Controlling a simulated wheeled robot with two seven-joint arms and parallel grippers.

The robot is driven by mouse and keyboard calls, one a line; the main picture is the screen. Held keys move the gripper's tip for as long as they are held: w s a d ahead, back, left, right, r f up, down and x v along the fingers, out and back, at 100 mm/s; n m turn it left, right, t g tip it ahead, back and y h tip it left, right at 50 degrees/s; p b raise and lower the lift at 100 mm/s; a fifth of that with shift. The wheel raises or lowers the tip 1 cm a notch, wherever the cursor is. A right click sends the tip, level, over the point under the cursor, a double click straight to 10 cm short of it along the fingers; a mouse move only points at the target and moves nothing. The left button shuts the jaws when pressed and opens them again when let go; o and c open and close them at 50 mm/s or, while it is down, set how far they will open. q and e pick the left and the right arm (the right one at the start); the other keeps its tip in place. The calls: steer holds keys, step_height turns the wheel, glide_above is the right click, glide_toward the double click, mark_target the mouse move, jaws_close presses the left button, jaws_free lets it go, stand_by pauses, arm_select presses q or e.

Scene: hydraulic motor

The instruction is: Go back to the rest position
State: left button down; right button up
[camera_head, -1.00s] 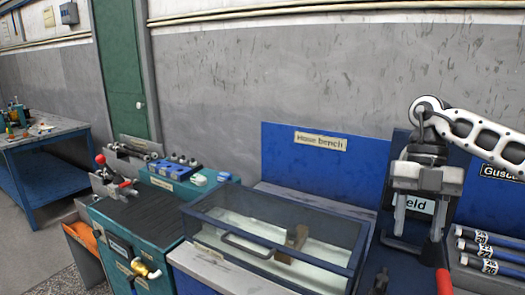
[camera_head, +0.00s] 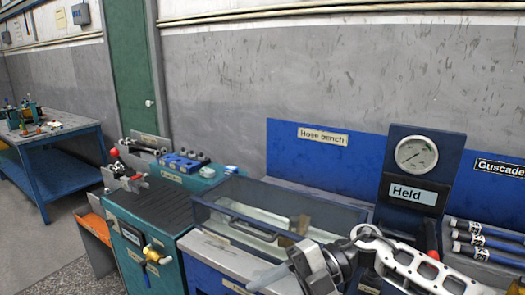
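My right arm comes in from the lower right, and its gripper (camera_head: 285,272) is low in front of the glass-sided tank. The gripper is turned sideways and points left, so the gap between its fingers does not show clearly. I see nothing held in it. It overlaps the tank's (camera_head: 232,222) front right corner in the picture; I cannot tell how far apart they are. My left gripper is not in view.
A teal cabinet (camera_head: 150,225) stands left of the tank. A blue table (camera_head: 50,160) stands far left. Open floor lies between.

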steer(key=s+a+r+m+t+y, duration=0.1)
steer(key=a+m+t+y, duration=0.4)
steer(key=y, duration=0.1)
steer(key=d+f+m+t+h, duration=1.2)
steer(key=f+m+t, duration=0.35)
steer(key=m, duration=0.75)
steer(key=s+d+f+m+g+h, duration=0.4)
steer(key=s+d+f, duration=0.3)
steer(key=s+f, duration=0.3)
steer(key=shift+s+f+g+h, duration=0.25)
steer(key=shift+s+g+h, duration=0.35)
steer(key=shift+s, duration=0.65)
